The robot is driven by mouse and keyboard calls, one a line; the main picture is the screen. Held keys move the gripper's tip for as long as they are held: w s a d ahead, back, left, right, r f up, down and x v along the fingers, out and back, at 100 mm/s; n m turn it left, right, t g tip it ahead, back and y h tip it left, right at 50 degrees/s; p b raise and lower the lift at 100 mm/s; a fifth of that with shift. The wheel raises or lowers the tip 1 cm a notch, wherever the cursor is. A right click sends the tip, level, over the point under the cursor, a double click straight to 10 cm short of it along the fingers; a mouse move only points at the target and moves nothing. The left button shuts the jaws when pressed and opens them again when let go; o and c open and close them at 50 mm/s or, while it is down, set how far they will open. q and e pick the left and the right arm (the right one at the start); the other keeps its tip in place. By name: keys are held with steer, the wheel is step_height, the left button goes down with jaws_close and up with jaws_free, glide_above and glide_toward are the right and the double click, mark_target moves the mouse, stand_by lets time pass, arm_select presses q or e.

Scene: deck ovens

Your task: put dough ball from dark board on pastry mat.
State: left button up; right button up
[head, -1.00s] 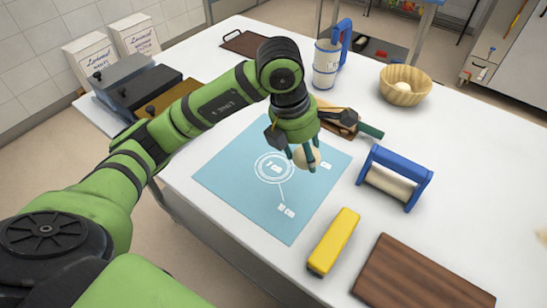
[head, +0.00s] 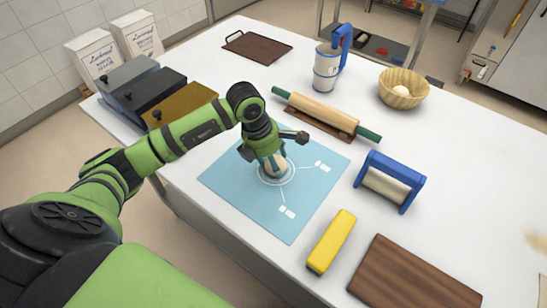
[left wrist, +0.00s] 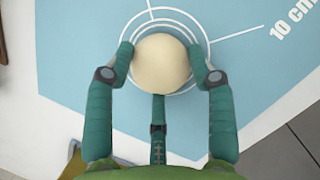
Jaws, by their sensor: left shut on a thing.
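The dough ball (left wrist: 161,62) is pale and round. My left gripper (head: 275,166) is shut on it, with the green fingers on either side of the ball in the left wrist view (left wrist: 163,75). The ball also shows in the head view (head: 276,167), partly hidden by the fingers. It is at the printed circles of the blue pastry mat (head: 290,217). I cannot tell whether it touches the mat. The dark board (head: 415,278) lies at the lower right with nothing on it. My right gripper is not in view.
A rolling pin (head: 320,112) lies behind the mat. A blue-framed roller (head: 388,184) and a yellow block-like tool (head: 332,241) stand right of the mat. A measuring jug (head: 326,66) and a basket (head: 402,88) are farther back. Several lidded boxes (head: 150,94) line the left edge.

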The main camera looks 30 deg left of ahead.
mark_target(262, 169)
arm_select(q)
steer(key=shift+f, duration=0.1)
steer(key=o, duration=1.2)
steer(key=shift+r, duration=0.3)
steer(key=b+v, duration=0.2)
steer(key=v, duration=0.9)
steer(key=shift+s+a+r, duration=0.1)
steer(key=shift+a+r, duration=0.05)
steer(key=shift+r, duration=0.2)
